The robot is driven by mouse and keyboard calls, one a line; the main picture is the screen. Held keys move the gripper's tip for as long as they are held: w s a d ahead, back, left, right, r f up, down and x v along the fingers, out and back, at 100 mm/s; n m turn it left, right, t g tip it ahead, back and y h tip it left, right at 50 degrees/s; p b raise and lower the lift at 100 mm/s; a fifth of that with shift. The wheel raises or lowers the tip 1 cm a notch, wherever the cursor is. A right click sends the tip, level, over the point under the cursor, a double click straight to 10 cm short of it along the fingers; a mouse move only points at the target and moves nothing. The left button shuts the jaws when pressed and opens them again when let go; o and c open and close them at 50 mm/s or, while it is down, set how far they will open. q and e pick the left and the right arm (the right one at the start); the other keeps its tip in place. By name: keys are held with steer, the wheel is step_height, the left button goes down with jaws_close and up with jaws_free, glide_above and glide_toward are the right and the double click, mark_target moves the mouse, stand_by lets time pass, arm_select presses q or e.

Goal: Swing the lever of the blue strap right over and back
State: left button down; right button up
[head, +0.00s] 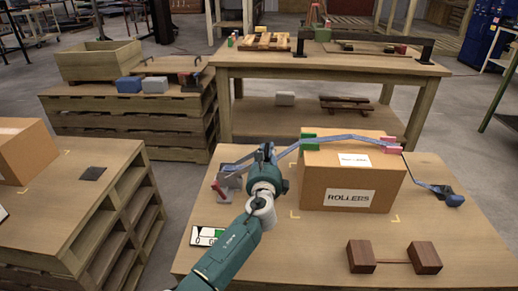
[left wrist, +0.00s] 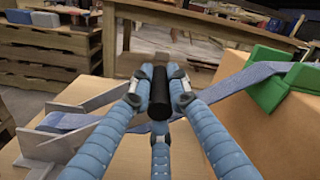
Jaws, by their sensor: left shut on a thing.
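The blue strap (head: 345,137) runs over a cardboard box (head: 340,188) marked ROLLERS, through a green corner piece (head: 308,142) and a pink-red one (head: 390,146). It also shows in the left wrist view (left wrist: 240,80). A grey metal ratchet frame (head: 229,184) stands left of the box; its grey plates (left wrist: 45,150) fill the left of the wrist view. My left gripper (head: 265,152) is shut on a black cylindrical grip (left wrist: 159,92), which appears to be the lever's end, above and right of the frame. My right gripper is out of view.
The strap's far end reaches a dark blue fitting (head: 447,195) right of the box. A pallet stand (head: 85,215) is at the left.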

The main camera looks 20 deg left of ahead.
arm_select(q)
steer(key=shift+w+d+f+m+b, duration=0.1)
steer(key=shift+d+f+m+b, duration=0.1)
steer(key=shift+d+f+m, duration=0.25)
steer(key=shift+w+d+f+m+b, duration=0.1)
steer(key=shift+d+f+m+b, duration=0.15)
steer(key=shift+f+m, duration=0.3)
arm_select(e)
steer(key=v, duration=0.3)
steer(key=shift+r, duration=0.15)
arm_select(q)
steer(key=shift+f, duration=0.15)
steer(key=c, duration=1.6)
jaws_free()
steer(key=shift+d, duration=0.1)
steer(key=shift+c, duration=0.2)
steer(key=shift+s, duration=0.15)
steer(key=v, duration=1.1)
steer(key=shift+s, duration=0.35)
